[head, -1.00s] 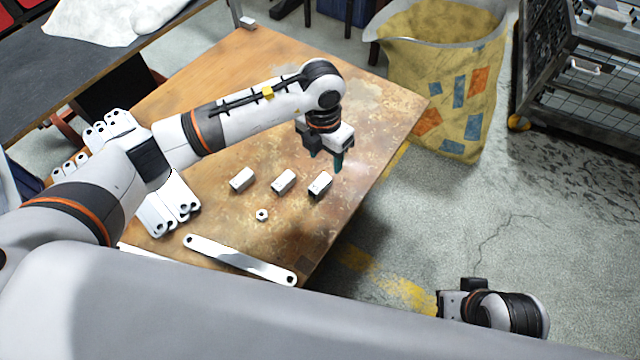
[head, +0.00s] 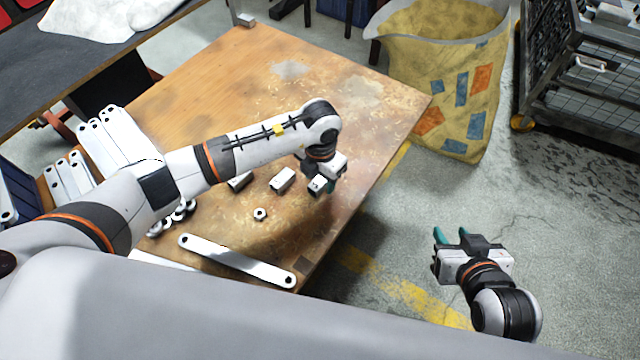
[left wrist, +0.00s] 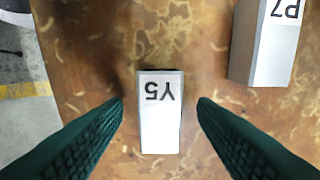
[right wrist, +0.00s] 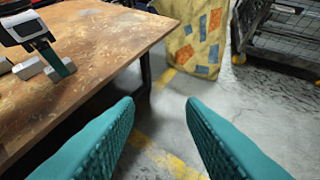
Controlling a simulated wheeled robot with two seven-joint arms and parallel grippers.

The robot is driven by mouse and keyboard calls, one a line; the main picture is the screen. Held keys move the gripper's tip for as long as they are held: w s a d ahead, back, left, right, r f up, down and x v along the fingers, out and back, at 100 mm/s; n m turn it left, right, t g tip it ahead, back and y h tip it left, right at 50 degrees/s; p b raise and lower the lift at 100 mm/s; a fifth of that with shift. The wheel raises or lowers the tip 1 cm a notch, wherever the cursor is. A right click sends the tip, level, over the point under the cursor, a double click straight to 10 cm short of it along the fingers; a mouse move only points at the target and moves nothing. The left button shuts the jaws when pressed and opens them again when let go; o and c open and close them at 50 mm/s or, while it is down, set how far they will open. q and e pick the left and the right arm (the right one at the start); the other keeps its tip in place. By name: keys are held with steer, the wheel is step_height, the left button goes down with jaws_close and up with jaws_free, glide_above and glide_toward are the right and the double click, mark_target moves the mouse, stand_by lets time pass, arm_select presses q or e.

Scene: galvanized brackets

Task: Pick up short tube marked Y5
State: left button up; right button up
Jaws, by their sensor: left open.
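The short tube marked Y5 (left wrist: 160,118) lies on the table in the left wrist view, its label upside down, between the two fingers. It also shows in the head view (head: 317,184) as the rightmost of a row of short tubes. My left gripper (left wrist: 160,105) is open, one green finger on each side of the Y5 tube, with gaps on both sides. In the head view my left gripper (head: 330,186) is at that tube, partly hiding it. My right gripper (right wrist: 160,105) is open and empty, out over the floor beyond the table's right edge.
A tube marked P7 (left wrist: 265,42) lies close beside Y5. Another short tube (head: 240,181) is partly hidden by my arm. A nut (head: 260,214) and a long flat bar (head: 237,261) lie nearer. A yellow bag (head: 440,85) and a wire cart (head: 580,90) stand beyond the table (head: 230,70).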

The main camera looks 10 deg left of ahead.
arm_select(q)
steer(key=shift+f, duration=0.55)
steer(key=shift+c, duration=0.5)
steer(key=c, duration=1)
steer(key=shift+r, duration=0.1)
